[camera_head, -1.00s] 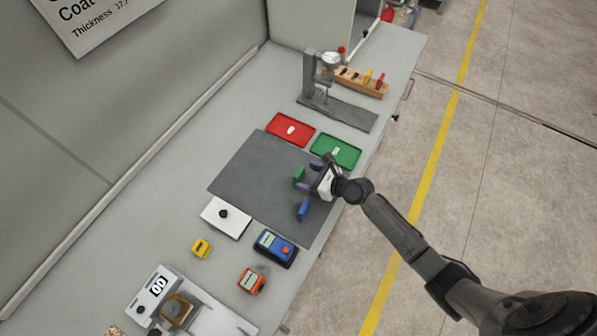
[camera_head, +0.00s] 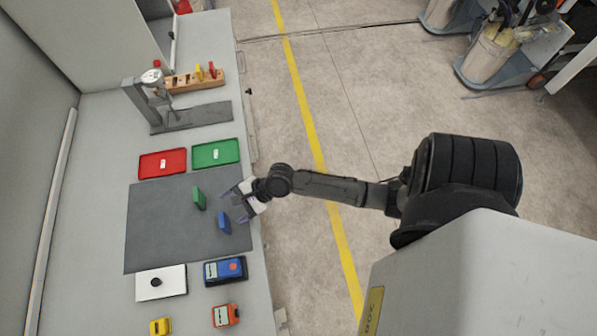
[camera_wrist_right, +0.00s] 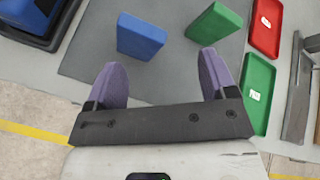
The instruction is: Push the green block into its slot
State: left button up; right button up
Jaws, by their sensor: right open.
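The green block (camera_head: 199,198) stands upright on the dark grey mat (camera_head: 150,225). The blue block (camera_head: 224,222) stands nearer the table's front edge. My right gripper (camera_head: 233,203) is open and empty beside them, apart from the green block. In the right wrist view, its purple fingers (camera_wrist_right: 160,60) are spread, with the blue block (camera_wrist_right: 140,36) ahead of the left finger and the green block (camera_wrist_right: 213,23) beyond the right finger. A wooden rack (camera_head: 196,85) with slots holds a yellow and a red piece at the far end. My left gripper is out of view.
Red (camera_head: 162,172) and green (camera_head: 230,160) trays lie beyond the mat. A grey gauge stand (camera_head: 150,100) stands between them and the rack. A white plate (camera_head: 165,290), a blue meter (camera_head: 226,270) and smaller yellow and orange devices lie on the near side.

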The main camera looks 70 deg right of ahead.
jog(key=s+a+n, duration=0.1)
jog(key=s+n, duration=0.1)
jog(key=s+a+n+g, duration=0.1)
jog(key=s+n, duration=0.1)
jog(key=n, duration=0.1)
jog(key=s+a+n+g+h, duration=0.1)
jog(key=n, duration=0.1)
jog(key=shift+s+f, duration=0.25)
jog(key=shift+s, duration=0.15)
jog(key=s+r+n+g+h, duration=0.3)
jog(key=s+n+h, duration=0.2)
jog(key=s+n, duration=0.8)
jog(key=d+n, duration=0.1)
jog(key=n, duration=0.2)
jog(key=shift+s+r, duration=0.15)
jog(key=shift+s+d+r+n+g+h, duration=0.15)
jog(key=shift+s+r+n+g+h, duration=0.15)
jog(key=shift+s+n, duration=0.2)
jog(key=shift+c, duration=1.1)
jog(key=c, duration=0.3)
jog(key=shift+c, duration=0.3)
